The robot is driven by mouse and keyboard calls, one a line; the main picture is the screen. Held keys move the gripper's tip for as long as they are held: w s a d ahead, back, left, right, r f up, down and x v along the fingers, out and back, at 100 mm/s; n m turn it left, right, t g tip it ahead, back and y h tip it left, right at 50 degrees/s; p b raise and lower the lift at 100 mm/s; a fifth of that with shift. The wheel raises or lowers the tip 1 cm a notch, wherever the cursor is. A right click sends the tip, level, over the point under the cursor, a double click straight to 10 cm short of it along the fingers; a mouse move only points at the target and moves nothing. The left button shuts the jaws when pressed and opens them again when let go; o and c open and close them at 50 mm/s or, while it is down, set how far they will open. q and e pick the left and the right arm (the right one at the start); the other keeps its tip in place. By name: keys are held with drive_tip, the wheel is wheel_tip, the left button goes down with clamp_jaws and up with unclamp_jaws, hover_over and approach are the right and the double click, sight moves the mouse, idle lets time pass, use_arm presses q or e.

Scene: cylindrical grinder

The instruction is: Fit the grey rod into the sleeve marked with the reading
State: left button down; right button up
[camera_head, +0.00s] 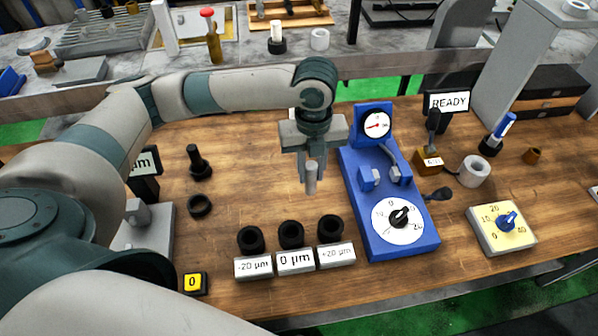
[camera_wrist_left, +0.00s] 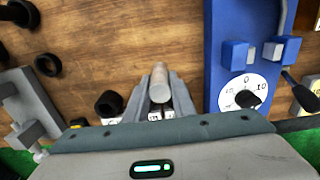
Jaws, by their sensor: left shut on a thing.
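My left gripper (camera_head: 313,165) is shut on the grey rod (camera_head: 311,181) and holds it upright above the table, left of the blue gauge. The rod also shows between the fingers in the left wrist view (camera_wrist_left: 160,80). The blue gauge (camera_head: 412,229) has a dial (camera_head: 376,124) with a red needle, too small to read surely. My right gripper is not in view.
A READY sign (camera_head: 447,102), a white roll (camera_head: 474,171) and a yellow knob box (camera_head: 502,229) stand right of the gauge. A black ring (camera_head: 199,206), a black peg (camera_head: 198,163) and a yellow 0 button (camera_head: 195,283) are at left. Bare wood lies behind the sleeves.

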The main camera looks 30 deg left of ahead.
use_arm(q)
drive_tip(key=s+d+r+b, duration=0.1)
drive_tip(key=s+d+r, duration=0.1)
drive_tip(key=d+r, duration=0.2)
drive_tip(key=d, duration=0.3)
drive_tip(key=shift+r, duration=0.25)
idle(0.6)
